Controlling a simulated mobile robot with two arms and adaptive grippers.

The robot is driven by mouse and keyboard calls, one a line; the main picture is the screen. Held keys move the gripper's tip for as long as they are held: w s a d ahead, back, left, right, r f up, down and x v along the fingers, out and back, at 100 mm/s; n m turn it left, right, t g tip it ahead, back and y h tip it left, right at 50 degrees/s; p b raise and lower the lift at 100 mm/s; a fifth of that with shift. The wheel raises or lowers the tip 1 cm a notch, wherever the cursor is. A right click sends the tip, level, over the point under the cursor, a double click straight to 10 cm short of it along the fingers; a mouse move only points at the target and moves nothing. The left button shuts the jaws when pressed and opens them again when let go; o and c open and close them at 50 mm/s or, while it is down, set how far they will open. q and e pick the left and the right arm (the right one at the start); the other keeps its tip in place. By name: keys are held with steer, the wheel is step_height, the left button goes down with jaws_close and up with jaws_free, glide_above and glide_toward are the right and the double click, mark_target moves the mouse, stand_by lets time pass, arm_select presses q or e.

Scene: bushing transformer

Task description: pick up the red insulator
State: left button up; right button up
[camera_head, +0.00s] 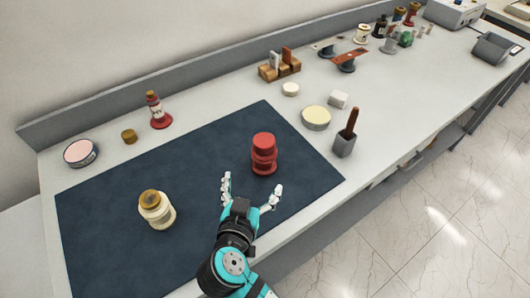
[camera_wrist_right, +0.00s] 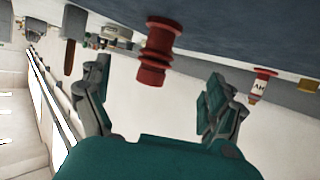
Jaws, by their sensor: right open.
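In the right wrist view the red insulator (camera_wrist_right: 157,50) appears upside down, ahead of and between the open fingers (camera_wrist_right: 155,95). Nothing is held, and a gap seems to remain. My left gripper is not in view.
A cream jar (camera_head: 157,210) stands on the mat to the left. A red-based bottle (camera_head: 158,110) stands behind the mat. A grey holder with a brown handle (camera_head: 345,140) and a cream disc (camera_head: 316,118) stand to the right. Mat around the insulator is clear.

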mark_target(261, 164)
steer(key=b+x, duration=0.1)
steer(key=x, duration=0.4)
steer(key=shift+w+d+f, duration=0.1)
steer(key=shift+w+f, duration=0.15)
steer(key=shift+w, duration=0.1)
steer(key=shift+x, duration=1.05)
steer(key=shift+w+d, duration=0.1)
steer(key=shift+w, duration=0.25)
steer(key=b+x, duration=0.1)
steer(key=x, duration=0.3)
steer(key=shift+s+d, duration=0.1)
steer(key=shift+w+d+f, duration=0.1)
steer(key=shift+w, duration=0.35)
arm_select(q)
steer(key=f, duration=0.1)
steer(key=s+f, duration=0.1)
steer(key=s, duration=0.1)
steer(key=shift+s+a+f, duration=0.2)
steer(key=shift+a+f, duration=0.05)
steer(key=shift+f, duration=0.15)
arm_select(e)
steer(key=shift+s, duration=0.1)
steer(key=shift+c, duration=1.2)
steer(key=c, duration=1.3)
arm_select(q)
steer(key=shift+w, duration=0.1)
arm_select(e)
steer(key=shift+c, duration=0.4)
